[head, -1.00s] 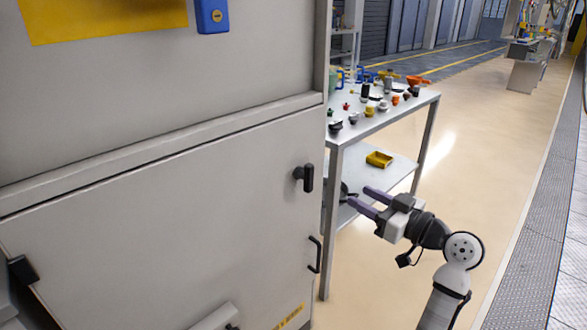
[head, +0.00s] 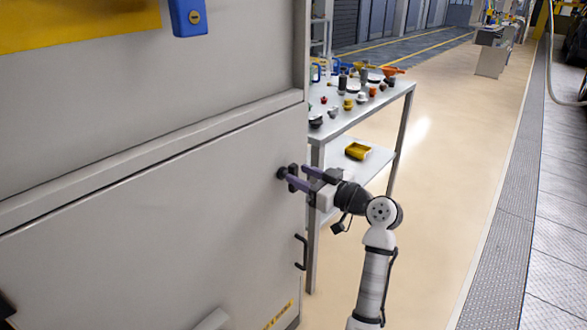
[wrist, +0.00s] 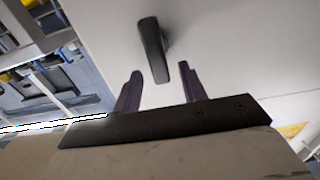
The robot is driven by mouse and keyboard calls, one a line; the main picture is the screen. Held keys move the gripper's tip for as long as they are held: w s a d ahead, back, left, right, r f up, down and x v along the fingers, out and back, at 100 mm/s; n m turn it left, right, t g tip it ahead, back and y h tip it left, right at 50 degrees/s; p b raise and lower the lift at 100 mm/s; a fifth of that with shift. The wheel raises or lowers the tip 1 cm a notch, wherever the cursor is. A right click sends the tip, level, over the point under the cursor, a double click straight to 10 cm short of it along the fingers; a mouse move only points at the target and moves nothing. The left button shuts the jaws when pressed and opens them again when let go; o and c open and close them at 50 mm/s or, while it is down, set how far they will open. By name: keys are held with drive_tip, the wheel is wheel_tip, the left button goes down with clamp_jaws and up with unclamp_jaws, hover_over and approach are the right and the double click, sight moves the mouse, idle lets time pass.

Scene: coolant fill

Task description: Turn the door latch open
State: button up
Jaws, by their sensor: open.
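The door latch (head: 293,178) is a dark upright handle near the right edge of the grey cabinet door (head: 170,235). My gripper (head: 296,176) is at the latch in the head view, its two purple fingers overlapping it there. In the wrist view, the latch (wrist: 153,50) stands out from the pale door, its lower end between the lines of the two fingertips of my gripper (wrist: 160,76). The fingers are open, and a gap shows on each side of the latch. No contact can be made out.
A black pull handle (head: 301,252) is on the door's edge below the latch. Open floor lies to the right.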

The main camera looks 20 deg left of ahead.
sight(296, 173)
drive_tip(key=shift+x, duration=1.65)
clamp_jaws()
